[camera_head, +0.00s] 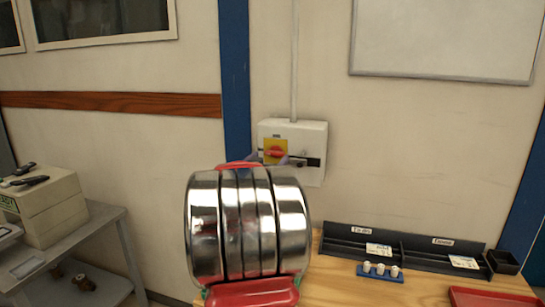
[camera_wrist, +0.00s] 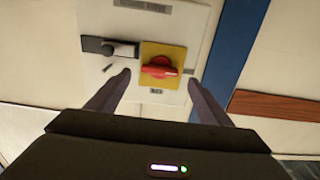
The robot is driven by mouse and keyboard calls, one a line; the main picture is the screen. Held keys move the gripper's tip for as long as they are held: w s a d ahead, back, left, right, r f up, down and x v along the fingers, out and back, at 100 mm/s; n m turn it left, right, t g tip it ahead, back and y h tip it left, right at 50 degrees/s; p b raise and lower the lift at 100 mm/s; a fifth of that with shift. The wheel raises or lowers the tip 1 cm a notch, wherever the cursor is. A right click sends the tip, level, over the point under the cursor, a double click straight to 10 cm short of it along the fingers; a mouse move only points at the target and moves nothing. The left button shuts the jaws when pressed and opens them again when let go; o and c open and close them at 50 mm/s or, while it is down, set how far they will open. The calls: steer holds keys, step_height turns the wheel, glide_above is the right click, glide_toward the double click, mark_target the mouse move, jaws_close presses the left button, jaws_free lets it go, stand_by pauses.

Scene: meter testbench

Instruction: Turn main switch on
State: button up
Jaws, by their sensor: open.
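The main switch box (camera_head: 312,132) is a white box on the wall. It carries a red rotary knob (camera_head: 275,152) on a yellow plate (camera_head: 268,145). In the wrist view the red knob (camera_wrist: 158,68) lies crosswise on the yellow plate (camera_wrist: 176,55). My gripper (camera_wrist: 158,76) is open, with one dark finger on each side of the knob. No contact with the knob shows. In the head view my arm's metal links hide most of the gripper, and only bits of the fingers show by the knob.
A black latch (camera_wrist: 108,47) sits beside the yellow plate. A wooden bench (camera_head: 345,290) below holds a black divided tray (camera_head: 400,240), a blue holder with white pieces (camera_head: 380,272) and a red tray (camera_head: 490,297). A blue post (camera_head: 235,80) stands left of the box.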

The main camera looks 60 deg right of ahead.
mark_target(274, 153)
steer(key=shift+w+d, duration=0.15)
steer(key=shift+d, duration=0.8)
steer(key=shift+w+d, duration=0.15)
steer(key=shift+d, duration=0.8)
steer(key=c, duration=1)
